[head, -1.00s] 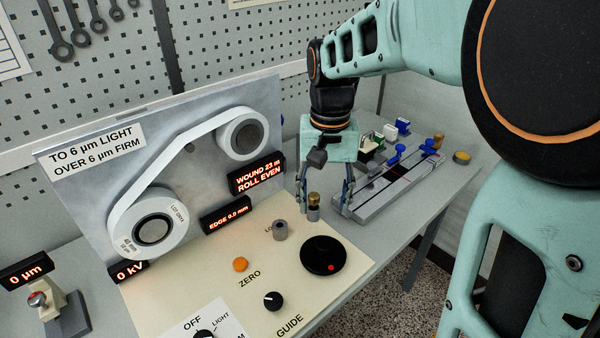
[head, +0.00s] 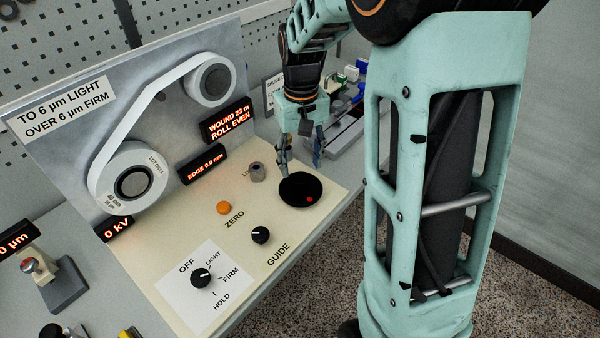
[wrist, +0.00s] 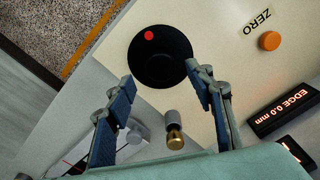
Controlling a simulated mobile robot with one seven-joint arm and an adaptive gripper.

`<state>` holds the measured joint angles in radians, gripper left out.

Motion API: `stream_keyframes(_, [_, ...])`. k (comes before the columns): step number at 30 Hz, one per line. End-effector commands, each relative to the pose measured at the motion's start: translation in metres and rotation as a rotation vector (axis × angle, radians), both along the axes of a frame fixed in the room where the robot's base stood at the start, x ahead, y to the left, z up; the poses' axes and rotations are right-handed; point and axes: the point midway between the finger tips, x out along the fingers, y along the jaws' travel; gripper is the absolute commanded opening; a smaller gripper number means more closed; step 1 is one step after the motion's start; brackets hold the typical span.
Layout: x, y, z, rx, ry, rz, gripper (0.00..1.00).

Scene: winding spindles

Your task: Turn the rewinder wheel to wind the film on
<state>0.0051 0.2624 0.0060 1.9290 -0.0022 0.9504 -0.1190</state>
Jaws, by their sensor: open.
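The rewinder wheel is a flat black disc (head: 313,184) with a red dot, lying on the cream panel; it also shows in the wrist view (wrist: 165,68). In the head view its red dot is on the lower right side. My gripper (head: 302,168) is open and empty over the far edge of the wheel. In the wrist view its fingers (wrist: 160,74) point toward the wheel, with the fingertips either side of its near part. Contact with the wheel cannot be told. The white film (head: 158,95) runs between a lower roll (head: 105,178) and an upper roll (head: 195,84).
A grey knob (head: 258,173) stands left of the wheel. A brass-topped post (wrist: 174,135) is between my fingers' bases in the wrist view. An orange ZERO button (head: 224,208), a GUIDE knob (head: 260,235) and a selector dial (head: 201,278) are nearer. A display (head: 228,122) reads "WOUND 23 m, ROLL EVEN".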

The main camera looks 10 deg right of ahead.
Motion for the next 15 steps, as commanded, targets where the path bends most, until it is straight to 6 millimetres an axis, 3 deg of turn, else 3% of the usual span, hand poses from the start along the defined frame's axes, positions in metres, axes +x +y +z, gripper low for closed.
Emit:
stream_keyframes(6, [-0.001,0.000,-0.031,0.000,0.002,0.000,0.49])
stream_keyframes(15, [0.000,0.000,-0.040,0.000,-0.001,0.000,0.49])
